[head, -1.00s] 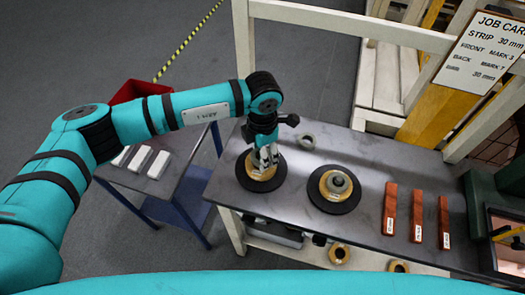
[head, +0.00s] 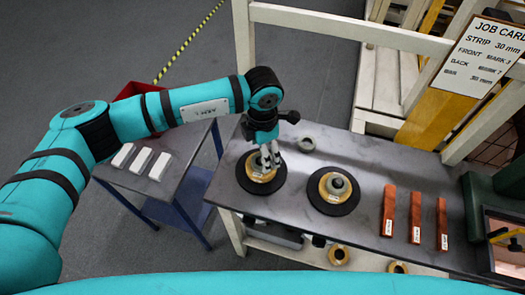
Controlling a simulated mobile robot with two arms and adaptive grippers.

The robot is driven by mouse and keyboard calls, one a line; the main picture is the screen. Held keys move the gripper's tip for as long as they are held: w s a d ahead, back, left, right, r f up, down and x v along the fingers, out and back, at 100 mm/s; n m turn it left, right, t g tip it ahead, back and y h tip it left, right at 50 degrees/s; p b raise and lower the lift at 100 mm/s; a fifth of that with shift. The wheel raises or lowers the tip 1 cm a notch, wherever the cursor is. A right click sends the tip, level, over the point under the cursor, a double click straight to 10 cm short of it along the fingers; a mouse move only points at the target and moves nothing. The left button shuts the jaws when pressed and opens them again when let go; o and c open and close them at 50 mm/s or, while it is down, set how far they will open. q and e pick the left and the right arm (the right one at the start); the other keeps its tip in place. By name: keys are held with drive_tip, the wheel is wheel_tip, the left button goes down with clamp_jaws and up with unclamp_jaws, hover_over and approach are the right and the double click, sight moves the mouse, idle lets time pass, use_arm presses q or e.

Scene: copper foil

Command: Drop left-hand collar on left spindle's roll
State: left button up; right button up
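The left spindle's roll (head: 250,186), a copper-coloured coil on a black disc, lies on the grey bench. My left gripper (head: 268,162) points down over its centre, with its two grey fingers at the spindle. The fingers cover the spindle, and I cannot tell whether a collar is between them. A grey ring, collar-like (head: 306,144), lies on the bench behind and between the two rolls, apart from the gripper. The right roll (head: 326,187) sits on its own black disc with a grey round part at its centre. My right gripper is not in view.
Several copper-coloured bars (head: 415,215) lie to the right of the rolls. A job card (head: 488,52) hangs at the upper right. A side table (head: 183,160) with white blocks and a red bin (head: 135,90) stand left. Brass-coloured rings (head: 338,254) sit below the bench front.

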use_arm(q)
wheel_tip(320, 180, up, 11)
drive_tip(key=b, duration=0.3)
drive_tip(key=shift+f, duration=0.15)
drive_tip(key=shift+d, duration=0.1)
